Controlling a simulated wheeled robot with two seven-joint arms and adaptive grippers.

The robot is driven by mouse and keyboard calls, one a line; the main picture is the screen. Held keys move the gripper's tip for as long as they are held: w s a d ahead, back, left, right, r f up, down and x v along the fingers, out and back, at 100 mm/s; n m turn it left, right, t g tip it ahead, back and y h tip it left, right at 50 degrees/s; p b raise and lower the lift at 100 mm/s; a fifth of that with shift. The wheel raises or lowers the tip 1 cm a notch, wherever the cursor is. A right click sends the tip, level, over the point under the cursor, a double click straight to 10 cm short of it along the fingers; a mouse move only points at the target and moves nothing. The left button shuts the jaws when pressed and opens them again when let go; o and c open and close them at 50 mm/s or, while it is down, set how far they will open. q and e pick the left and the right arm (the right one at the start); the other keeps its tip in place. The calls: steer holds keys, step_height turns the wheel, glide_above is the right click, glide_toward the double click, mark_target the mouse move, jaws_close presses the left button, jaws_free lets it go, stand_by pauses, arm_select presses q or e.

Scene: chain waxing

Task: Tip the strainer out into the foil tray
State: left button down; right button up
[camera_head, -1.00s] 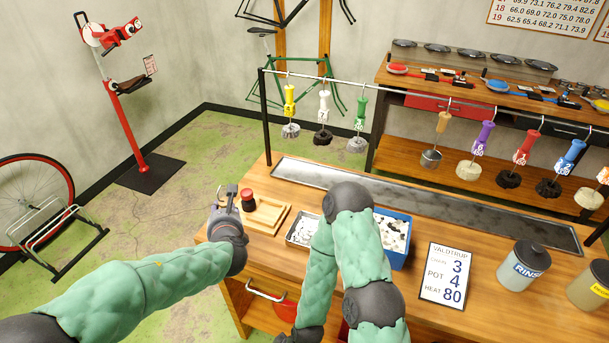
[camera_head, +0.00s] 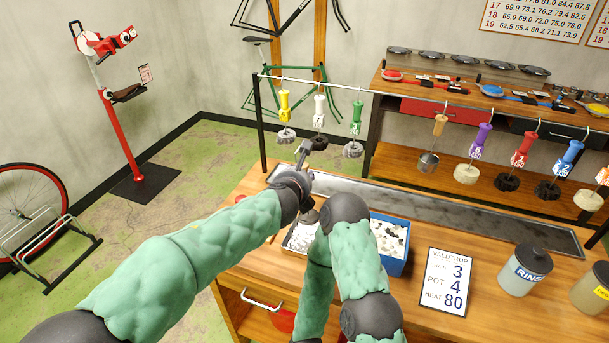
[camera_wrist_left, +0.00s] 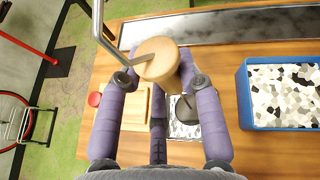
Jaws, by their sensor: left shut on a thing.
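My left gripper (camera_head: 312,165) is over the bench, above the foil tray (camera_head: 297,238). In the left wrist view its purple fingers (camera_wrist_left: 162,75) are shut on a round wooden handle end (camera_wrist_left: 158,63) with a bent metal hook, which I take to be the strainer. A dark grey shape (camera_wrist_left: 183,112) shows below it, over the foil tray (camera_wrist_left: 183,131); I cannot tell whether it is the strainer's cup or what it holds. My right arm crosses the front of the bench, but its gripper is not in view.
A blue bin (camera_head: 396,266) of black and white bits stands right of the foil tray. A wooden board (camera_wrist_left: 135,108) and a red-topped item (camera_wrist_left: 94,99) lie to the left. Several brushes and a metal cup (camera_head: 428,162) hang from the rail behind. A sign (camera_head: 446,283) stands at right.

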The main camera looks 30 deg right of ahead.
arm_select(q)
steer(key=w+a+f+n+g+h+p, duration=0.5)
steer(key=f+n, duration=0.5)
steer(key=f, duration=0.2)
steer(key=shift+w+a+f+g+h+p, duration=0.25)
steer(key=shift+w+a+h+p, duration=0.35)
steer(key=shift+w+a+p, duration=0.75)
